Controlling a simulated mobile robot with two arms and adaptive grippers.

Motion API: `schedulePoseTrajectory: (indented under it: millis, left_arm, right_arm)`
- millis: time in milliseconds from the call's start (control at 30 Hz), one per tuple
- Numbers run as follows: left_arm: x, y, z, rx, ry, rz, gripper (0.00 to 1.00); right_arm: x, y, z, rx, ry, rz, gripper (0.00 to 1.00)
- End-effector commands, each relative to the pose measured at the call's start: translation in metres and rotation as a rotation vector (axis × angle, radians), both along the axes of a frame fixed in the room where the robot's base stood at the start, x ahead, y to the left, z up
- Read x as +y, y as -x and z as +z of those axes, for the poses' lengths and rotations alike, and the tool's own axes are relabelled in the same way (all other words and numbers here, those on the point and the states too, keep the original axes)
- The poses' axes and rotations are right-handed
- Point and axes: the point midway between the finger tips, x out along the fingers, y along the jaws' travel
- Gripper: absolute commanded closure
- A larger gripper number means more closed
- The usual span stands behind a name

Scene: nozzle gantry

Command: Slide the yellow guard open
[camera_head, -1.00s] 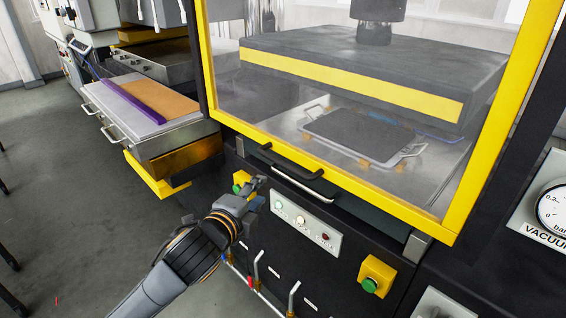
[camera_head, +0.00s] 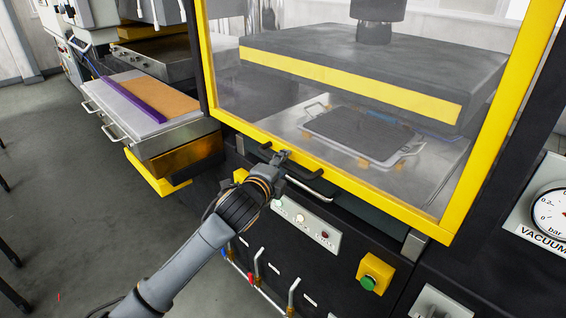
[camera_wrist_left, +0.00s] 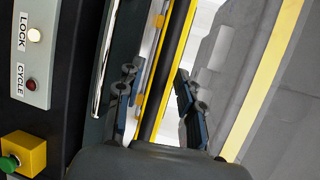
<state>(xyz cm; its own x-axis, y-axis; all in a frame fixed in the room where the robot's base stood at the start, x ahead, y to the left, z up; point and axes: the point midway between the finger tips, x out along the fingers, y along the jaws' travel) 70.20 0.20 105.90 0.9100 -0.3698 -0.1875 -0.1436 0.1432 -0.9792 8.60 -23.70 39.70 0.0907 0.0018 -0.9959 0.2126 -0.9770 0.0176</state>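The yellow guard (camera_head: 372,192) is a yellow-framed clear panel across the front of the press, and it is down. A black bar handle (camera_head: 309,175) is fixed along its lower edge. My left gripper (camera_head: 281,157) is at the left part of this handle. In the left wrist view, the two fingers of the left gripper (camera_wrist_left: 156,103) stand apart with the dark handle bar (camera_wrist_left: 154,98) running between them. I see a gap on the right finger's side; contact on the left finger's side is unclear. My right gripper is out of view.
Behind the guard, a tray (camera_head: 352,133) lies below the heavy platen (camera_head: 400,68). Below the guard are a button panel (camera_head: 308,226) and a yellow box with a green button (camera_head: 374,272). An open drawer (camera_head: 140,118) juts out at left.

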Motion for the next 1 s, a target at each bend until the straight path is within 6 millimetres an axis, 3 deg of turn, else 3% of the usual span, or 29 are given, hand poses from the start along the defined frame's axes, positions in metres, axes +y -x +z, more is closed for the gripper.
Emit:
schedulePoseTrajectory:
  millis: [400,467,600,1000]
  left_arm:
    - [-0.0030,-0.0073,-0.0018,0.000,0.001,0.000,0.63]
    - [-0.0030,-0.0072,-0.0018,0.000,0.001,0.000,0.71]
    - [-0.0030,-0.0071,-0.0018,0.000,0.001,0.000,0.99]
    - [-0.0027,-0.0105,0.0045,0.000,0.000,0.001,1.00]
  right_arm:
    - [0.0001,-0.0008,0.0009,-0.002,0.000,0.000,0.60]
    - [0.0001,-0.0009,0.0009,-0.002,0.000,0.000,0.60]
    - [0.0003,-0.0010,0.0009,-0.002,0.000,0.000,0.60]
    - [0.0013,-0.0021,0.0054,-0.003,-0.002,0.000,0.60]
